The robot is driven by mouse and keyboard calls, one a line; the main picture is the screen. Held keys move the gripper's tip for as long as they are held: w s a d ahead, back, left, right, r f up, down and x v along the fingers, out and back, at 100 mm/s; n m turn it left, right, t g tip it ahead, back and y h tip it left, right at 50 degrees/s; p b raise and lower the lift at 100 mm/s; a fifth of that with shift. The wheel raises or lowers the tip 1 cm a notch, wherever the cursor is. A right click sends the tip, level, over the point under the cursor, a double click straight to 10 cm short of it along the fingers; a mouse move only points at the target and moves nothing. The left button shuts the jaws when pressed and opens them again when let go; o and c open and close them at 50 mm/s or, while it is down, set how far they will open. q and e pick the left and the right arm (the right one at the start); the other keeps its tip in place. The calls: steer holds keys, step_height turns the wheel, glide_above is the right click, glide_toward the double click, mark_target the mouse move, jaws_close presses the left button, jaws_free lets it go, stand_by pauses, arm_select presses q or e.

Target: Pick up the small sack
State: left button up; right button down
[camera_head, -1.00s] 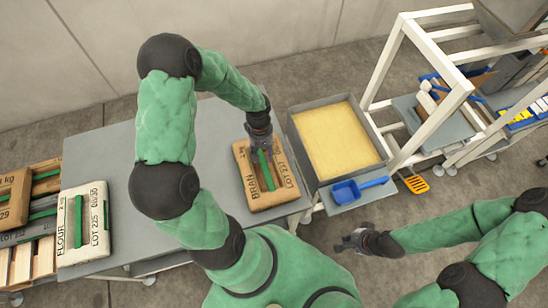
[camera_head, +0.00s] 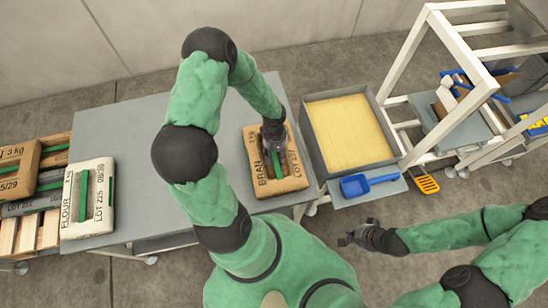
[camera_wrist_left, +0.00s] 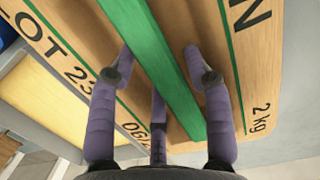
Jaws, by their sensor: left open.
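The small sack is brown paper marked BRAN and 2 kg, with a green strap along its middle. This bran sack (camera_head: 292,175) lies flat on the grey table near its right end. My left gripper (camera_head: 274,146) is over the far half of the sack, pointing down. In the left wrist view the left gripper (camera_wrist_left: 160,58) is open, with its fingers on both sides of the green strap (camera_wrist_left: 165,60), close to the sack; contact cannot be told. My right gripper (camera_head: 357,236) is empty over the floor at the lower right, its fingers spread.
A flour sack (camera_head: 97,205) lies at the left end of the table (camera_head: 130,140). More sacks lie on a wooden pallet (camera_head: 28,236) beyond it. A bin of yellow material (camera_head: 314,150) and a blue scoop (camera_head: 354,186) stand right of the bran sack. A white frame (camera_head: 418,75) is further right.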

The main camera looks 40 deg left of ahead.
arm_select(q)
steer(key=shift+f, duration=0.1)
jaws_close()
steer(key=shift+w+a, duration=0.1)
